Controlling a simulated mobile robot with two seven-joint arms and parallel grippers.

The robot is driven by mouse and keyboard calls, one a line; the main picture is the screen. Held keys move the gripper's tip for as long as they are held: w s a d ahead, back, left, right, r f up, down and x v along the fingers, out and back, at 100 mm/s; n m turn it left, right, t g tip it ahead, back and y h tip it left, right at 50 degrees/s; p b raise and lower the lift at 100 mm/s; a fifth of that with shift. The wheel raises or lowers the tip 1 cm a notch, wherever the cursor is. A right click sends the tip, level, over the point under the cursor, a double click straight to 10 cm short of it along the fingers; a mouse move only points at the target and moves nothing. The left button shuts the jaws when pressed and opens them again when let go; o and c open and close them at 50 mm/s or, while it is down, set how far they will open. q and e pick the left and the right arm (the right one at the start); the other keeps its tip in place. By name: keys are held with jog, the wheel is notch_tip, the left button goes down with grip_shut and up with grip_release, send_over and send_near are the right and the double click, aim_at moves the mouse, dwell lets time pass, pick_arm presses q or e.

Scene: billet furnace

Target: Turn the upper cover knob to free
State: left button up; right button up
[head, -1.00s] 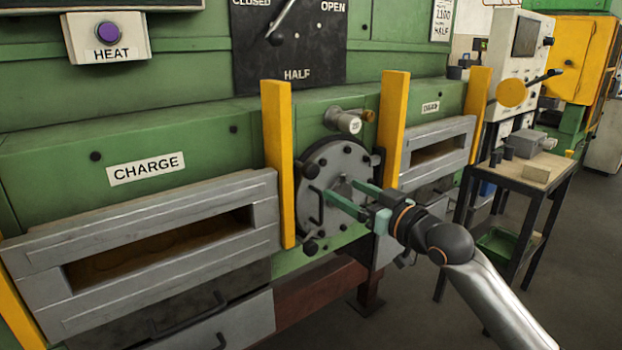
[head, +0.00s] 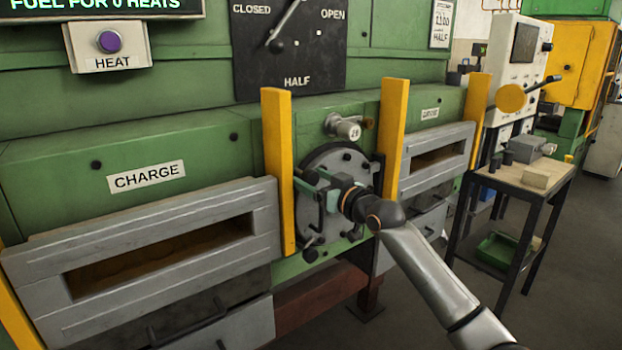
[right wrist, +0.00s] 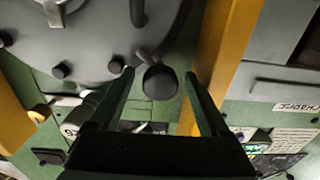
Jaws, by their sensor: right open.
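The round grey cover (head: 328,164) is on the green furnace front between two yellow posts, partly hidden by my right gripper. The upper cover knob (right wrist: 160,82) is a dark, rounded knob at the cover's edge in the right wrist view, with a short grey piece beside it. My right gripper (right wrist: 158,76) is open, with one finger on each side of this knob and visible gaps to both. In the head view my right gripper (head: 318,187) is at the cover's upper left. A lower dark knob (head: 309,254) is at the cover's lower left. My left gripper is out of view.
Yellow posts (head: 278,170) and (head: 394,135) stand close on either side of the cover. A grey cylinder (head: 345,127) juts out above it. Charge openings (head: 160,250) lie left and right. A small table (head: 515,175) stands at the right.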

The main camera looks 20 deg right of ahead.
jog(key=shift+c, duration=0.2)
grip_shut()
dwell(0.6)
